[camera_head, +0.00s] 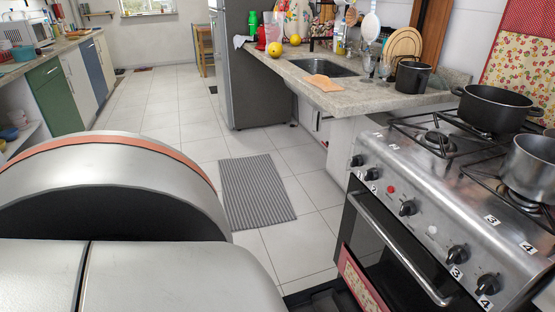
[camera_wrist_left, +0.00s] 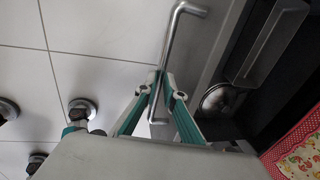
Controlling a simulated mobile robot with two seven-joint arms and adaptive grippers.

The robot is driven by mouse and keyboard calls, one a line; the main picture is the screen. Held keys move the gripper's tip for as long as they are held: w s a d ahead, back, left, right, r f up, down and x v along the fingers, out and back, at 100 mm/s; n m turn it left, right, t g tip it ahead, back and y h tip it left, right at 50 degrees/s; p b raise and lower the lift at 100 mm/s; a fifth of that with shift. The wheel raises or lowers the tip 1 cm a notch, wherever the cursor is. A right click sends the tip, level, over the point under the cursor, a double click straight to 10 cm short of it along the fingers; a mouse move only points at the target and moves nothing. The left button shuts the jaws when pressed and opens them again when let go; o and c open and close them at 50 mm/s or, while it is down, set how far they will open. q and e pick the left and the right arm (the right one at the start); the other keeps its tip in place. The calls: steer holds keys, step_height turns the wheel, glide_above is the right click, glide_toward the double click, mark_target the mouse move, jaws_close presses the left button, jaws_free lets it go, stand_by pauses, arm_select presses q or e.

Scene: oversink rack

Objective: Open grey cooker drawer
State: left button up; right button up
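The grey cooker drawer (camera_wrist_left: 222,38) shows in the left wrist view as a grey front with a long metal bar handle (camera_wrist_left: 178,22). My left gripper (camera_wrist_left: 166,84) has its fingertips on either side of this bar and looks closed on it. A dark space with a round metal thing (camera_wrist_left: 216,99), perhaps a pan, lies behind the front, so the drawer looks partly open. In the head view the cooker (camera_head: 440,190) stands at the right, and dark parts show low beside it. Neither gripper is visible in the head view.
The oven door has its own bar handle (camera_head: 395,245) and a red patterned cloth (camera_head: 360,285). Two pots (camera_head: 495,108) sit on the hob. A grey striped mat (camera_head: 255,192) lies on the white tiled floor, which is mostly clear. A sink counter (camera_head: 350,95) stands beyond.

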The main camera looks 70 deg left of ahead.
arm_select(q)
steer(key=o, duration=0.3)
steer(key=shift+s+f, duration=0.15)
steer(key=shift+s, duration=0.05)
steer(key=shift+o, duration=0.2)
steer(key=shift+w, duration=0.1)
step_height(320, 180, up, 12)
steer(key=s, duration=0.2)
steer(key=shift+s, duration=0.15)
steer(key=shift+a, duration=0.1)
